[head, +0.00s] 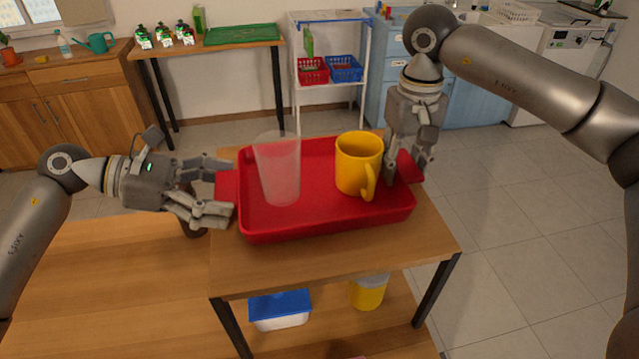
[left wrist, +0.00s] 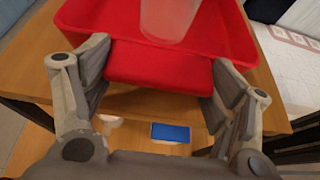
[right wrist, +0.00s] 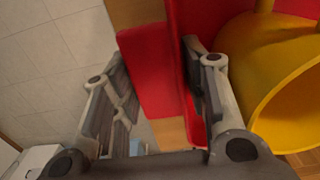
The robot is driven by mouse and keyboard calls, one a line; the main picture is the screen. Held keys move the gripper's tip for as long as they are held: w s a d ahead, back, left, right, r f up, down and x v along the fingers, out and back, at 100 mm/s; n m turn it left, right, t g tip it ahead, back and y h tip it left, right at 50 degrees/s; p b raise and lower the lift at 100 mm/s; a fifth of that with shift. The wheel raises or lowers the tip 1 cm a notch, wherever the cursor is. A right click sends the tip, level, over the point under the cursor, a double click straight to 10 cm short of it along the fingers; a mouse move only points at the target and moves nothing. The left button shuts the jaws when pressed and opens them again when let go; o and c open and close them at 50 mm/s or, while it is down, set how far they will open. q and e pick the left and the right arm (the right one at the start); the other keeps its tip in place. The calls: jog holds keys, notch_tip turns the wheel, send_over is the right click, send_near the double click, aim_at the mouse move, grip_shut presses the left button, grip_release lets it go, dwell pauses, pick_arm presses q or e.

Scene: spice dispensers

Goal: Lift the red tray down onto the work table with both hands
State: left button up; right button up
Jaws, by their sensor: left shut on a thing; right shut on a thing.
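The red tray (head: 325,218) is level over the small wooden table (head: 330,275); I cannot tell whether it touches the top. A translucent cup (head: 280,170) stands in its left part and a yellow mug (head: 358,165) in its right part, both upright. My left gripper (head: 232,188) is shut on the tray's left handle, which shows between the fingers in the left wrist view (left wrist: 155,65). My right gripper (head: 404,172) is shut on the right handle, seen in the right wrist view (right wrist: 150,70) beside the mug (right wrist: 285,95). The right fingertips are partly hidden.
A wooden surface (head: 100,270) extends at the left front, largely clear. Below the small table are a blue-lidded container (head: 280,308) and a yellow canister (head: 368,292). A table with a green tray (head: 240,34) and a white shelf with baskets stand at the back. Floor is open at right.

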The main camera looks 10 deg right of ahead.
pick_arm(q)
jog(key=shift+c, duration=0.4)
jog(key=shift+r, duration=0.15)
pick_arm(e)
jog(key=shift+r, duration=0.25)
pick_arm(q)
jog(key=shift+w+r+p, duration=0.1)
jog(key=shift+r+p, duration=0.1)
jog(key=shift+p, duration=0.2)
pick_arm(e)
jog(key=shift+w+r, duration=0.1)
jog(key=shift+r, duration=0.05)
pick_arm(q)
notch_tip(320, 180, up, 4)
jog(key=p, duration=0.4)
jog(key=shift+r, duration=0.15)
pick_arm(e)
notch_tip(320, 180, up, 4)
jog(key=shift+r, duration=0.2)
